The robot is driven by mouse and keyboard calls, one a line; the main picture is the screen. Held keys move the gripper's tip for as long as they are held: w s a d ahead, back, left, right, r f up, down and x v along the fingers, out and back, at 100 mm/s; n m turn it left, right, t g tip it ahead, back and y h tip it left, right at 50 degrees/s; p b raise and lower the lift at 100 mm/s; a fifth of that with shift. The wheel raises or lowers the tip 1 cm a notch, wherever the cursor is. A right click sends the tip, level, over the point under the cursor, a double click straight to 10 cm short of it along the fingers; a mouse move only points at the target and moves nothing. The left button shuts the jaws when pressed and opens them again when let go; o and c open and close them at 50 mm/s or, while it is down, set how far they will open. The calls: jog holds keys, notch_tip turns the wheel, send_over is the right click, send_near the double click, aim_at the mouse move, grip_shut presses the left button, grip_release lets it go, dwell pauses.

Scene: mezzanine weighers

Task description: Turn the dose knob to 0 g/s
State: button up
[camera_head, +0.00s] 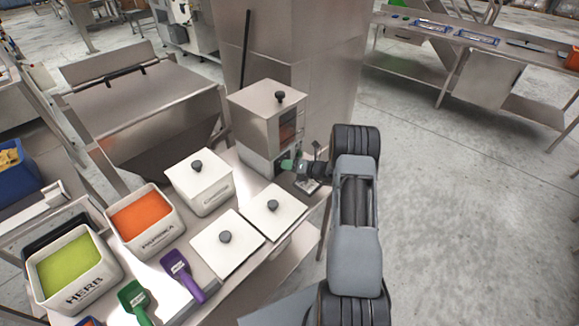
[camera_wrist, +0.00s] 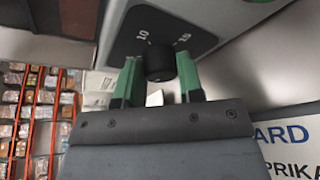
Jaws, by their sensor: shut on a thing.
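The dose knob (camera_wrist: 160,62) is a black round knob on a dark dial plate (camera_wrist: 195,39). In the wrist view the marks 10 and 15 show on the plate, 10 on the left and 15 on the right. The knob's pointer and the 0 mark cannot be made out. My gripper (camera_wrist: 158,75) has its two green fingers shut on the knob, one on each side. In the head view my gripper (camera_head: 292,165) is at the front of the steel doser (camera_head: 258,118), and the knob is hidden there.
White lidded bins (camera_head: 198,183) stand left of the doser. An orange paprika bin (camera_head: 112,222), a green herb bin (camera_head: 103,252), a purple scoop (camera_head: 184,279) and a green scoop (camera_head: 135,302) are further left. A small steel plate (camera_head: 308,185) lies below my gripper. Open floor is on the right.

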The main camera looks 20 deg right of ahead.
jog(key=shift+c, duration=0.9)
jog(key=n+b, duration=0.2)
jog(key=b, duration=0.1)
jog(key=shift+a+f+h, duration=0.1)
jog(key=shift+f+h, duration=0.05)
jog(key=shift+h, duration=0.25)
jog(key=n+h+b, duration=0.1)
jog(key=b, duration=0.2)
jog(key=shift+n, duration=0.4)
jog(key=shift+a+b, duration=0.1)
jog(key=shift+b, duration=0.3)
jog(key=shift+r+n+h, duration=0.25)
jog(key=shift+n+h, duration=0.05)
